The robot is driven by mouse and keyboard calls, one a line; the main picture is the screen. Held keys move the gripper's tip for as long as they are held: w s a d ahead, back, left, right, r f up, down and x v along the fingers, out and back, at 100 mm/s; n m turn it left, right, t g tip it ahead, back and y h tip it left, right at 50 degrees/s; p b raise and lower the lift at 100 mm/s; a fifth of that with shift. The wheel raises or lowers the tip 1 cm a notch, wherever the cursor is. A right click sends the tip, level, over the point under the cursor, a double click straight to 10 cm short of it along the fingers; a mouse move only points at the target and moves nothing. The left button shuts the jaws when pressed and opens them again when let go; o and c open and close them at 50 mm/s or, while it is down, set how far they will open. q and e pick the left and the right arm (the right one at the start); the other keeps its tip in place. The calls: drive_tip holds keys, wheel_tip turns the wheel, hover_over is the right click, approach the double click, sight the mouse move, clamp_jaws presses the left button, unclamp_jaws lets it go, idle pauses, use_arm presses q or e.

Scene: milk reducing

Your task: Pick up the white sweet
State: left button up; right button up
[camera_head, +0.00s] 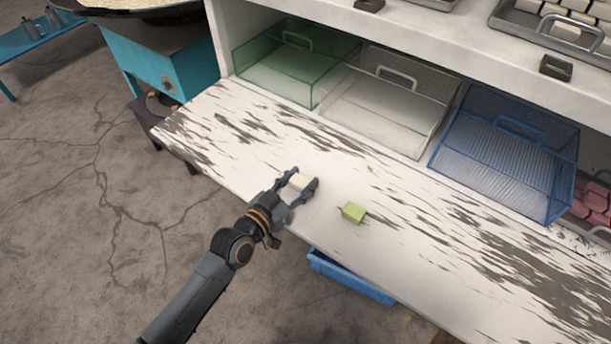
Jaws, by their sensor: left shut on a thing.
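The white sweet (299,181) is a small pale block near the front edge of the worn white counter (240,140). My left gripper (298,186) is shut on it, with one finger on each side. I cannot tell whether the sweet touches the counter or is held just above it. A green sweet (353,212) lies on the counter to the right of the gripper, apart from it. My right gripper is not in view.
Green (290,66), white (385,105) and blue (505,150) wire baskets stand along the back of the counter. A tray of white blocks (545,35) is on the shelf above. A blue crate (345,276) sits below the counter's front edge. The counter's left part is clear.

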use_arm(q)
drive_tip(key=f+v, duration=0.2)
drive_tip(key=v, duration=1.3)
drive_tip(key=shift+s+a+b, duration=0.25)
drive_tip(key=shift+s+b, duration=0.15)
wheel_tip(320, 180, up, 8)
drive_tip(key=n+t+y+p, duration=0.2)
drive_tip(key=y, duration=0.1)
drive_tip(key=s+a+r+n+t+y+p, duration=0.1)
drive_tip(key=s+a+r+n+y, duration=0.1)
drive_tip(key=a+r+n+y, duration=0.3)
drive_tip(key=a+y, duration=0.1)
drive_tip(key=a, duration=0.3)
drive_tip(key=shift+r+y, duration=0.3)
drive_tip(key=shift+r, duration=0.05)
